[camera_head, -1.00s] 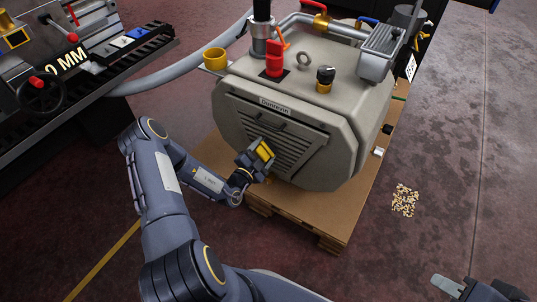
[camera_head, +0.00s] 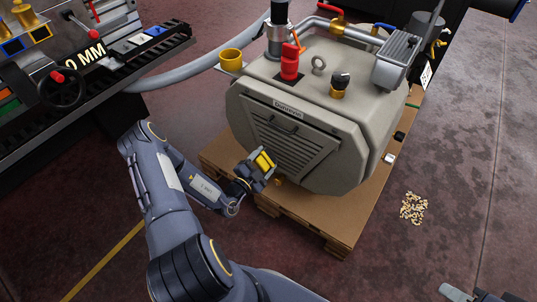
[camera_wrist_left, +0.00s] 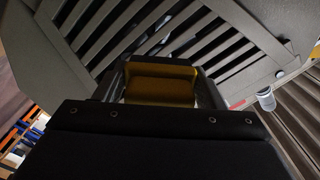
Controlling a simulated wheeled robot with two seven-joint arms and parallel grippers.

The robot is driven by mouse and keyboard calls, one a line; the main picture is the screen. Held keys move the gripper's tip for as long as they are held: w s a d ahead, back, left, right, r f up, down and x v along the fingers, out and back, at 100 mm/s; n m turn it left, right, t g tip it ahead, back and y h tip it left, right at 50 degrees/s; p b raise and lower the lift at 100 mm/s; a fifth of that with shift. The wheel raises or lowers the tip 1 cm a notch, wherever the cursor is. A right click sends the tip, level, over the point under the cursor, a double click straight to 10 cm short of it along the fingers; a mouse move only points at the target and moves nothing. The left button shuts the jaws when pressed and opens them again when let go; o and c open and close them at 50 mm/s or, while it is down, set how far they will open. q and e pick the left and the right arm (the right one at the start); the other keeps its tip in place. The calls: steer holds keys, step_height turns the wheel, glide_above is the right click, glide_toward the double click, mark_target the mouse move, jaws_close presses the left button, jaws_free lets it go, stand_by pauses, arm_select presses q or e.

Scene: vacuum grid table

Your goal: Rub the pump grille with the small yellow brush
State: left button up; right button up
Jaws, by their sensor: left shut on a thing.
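The pump is a large grey-beige housing with a slatted grille (camera_head: 292,140) on its front face. My left gripper (camera_head: 261,166) is shut on the small yellow brush (camera_head: 265,160) at the grille's lower left edge. In the left wrist view the yellow brush (camera_wrist_left: 160,84) sits between the fingers, with the grille slats (camera_wrist_left: 190,38) right behind it. The bristles are hidden, and I cannot tell whether they touch the slats. My right gripper (camera_head: 468,294) shows only in part at the bottom right edge, so its jaws cannot be judged.
The pump stands on a wooden pallet (camera_head: 335,238). A yellow cup (camera_head: 231,60) is at its upper left, with red, black and yellow fittings on top. A machine bench (camera_head: 75,75) fills the upper left. A pile of pale chips (camera_head: 413,207) lies on the open floor at right.

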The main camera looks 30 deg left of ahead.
mark_target(259, 167)
arm_select(q)
steer(key=shift+s, duration=0.4)
steer(key=shift+s, duration=0.15)
steer(key=shift+s+a+p, duration=0.15)
steer(key=shift+s+p, duration=0.15)
steer(key=shift+s, duration=1.1)
